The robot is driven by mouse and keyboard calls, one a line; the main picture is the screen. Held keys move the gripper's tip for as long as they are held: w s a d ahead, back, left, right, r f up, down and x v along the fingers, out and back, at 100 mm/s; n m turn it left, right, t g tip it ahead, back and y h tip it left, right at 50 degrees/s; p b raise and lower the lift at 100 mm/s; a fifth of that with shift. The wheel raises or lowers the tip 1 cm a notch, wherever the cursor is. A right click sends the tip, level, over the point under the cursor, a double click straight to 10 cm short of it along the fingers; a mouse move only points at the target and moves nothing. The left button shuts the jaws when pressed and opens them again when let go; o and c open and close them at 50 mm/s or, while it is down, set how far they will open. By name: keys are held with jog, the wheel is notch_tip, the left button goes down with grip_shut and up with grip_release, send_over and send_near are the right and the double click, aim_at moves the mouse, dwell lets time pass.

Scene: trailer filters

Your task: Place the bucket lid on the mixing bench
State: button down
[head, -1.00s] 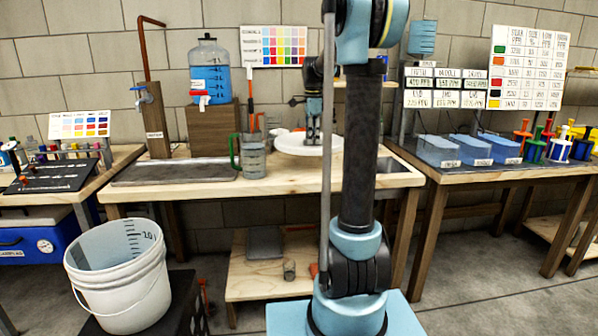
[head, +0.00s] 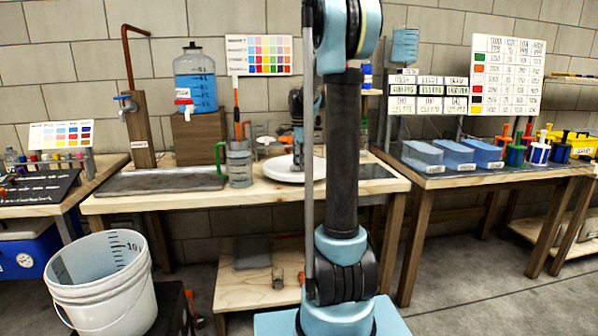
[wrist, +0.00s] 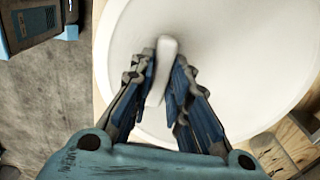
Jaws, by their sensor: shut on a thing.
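The bucket lid (head: 285,172) is a round white disc with a raised bar handle. In the head view it lies flat at the wooden mixing bench's top (head: 120,204), right of the jug, partly behind my arm. I cannot tell whether it touches the bench. In the wrist view the lid (wrist: 235,60) fills the middle and right. My gripper (wrist: 163,72) is shut on the lid's handle, one blue-padded finger on each side. My gripper (head: 298,160) is small and partly hidden in the head view.
A jug with a green handle (head: 239,167) stands just left of the lid. A blue water container (head: 195,82) sits on a wooden block behind. A white bucket (head: 105,300) stands front left. Blue tubs (head: 452,153) line the right table.

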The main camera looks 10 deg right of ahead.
notch_tip(320, 180, down, 2)
jog(key=shift+f, duration=0.25)
jog(key=c, duration=1.5)
grip_release()
jog(key=shift+c, duration=0.2)
jog(key=shift+r, duration=0.1)
notch_tip(320, 180, up, 12)
jog(key=s+f+n+t, duration=0.1)
jog(key=s+f+n, duration=0.25)
jog(key=s, duration=0.75)
jog(key=s+f+n, duration=0.2)
jog(key=s+n, duration=0.3)
jog(key=s, duration=0.5)
jog(key=s+a+f+n+t, duration=0.1)
jog(key=s+f+n, duration=0.8)
jog(key=s+f, duration=0.7)
jog(key=shift+s+n, duration=0.35)
jog(key=shift+s, duration=0.35)
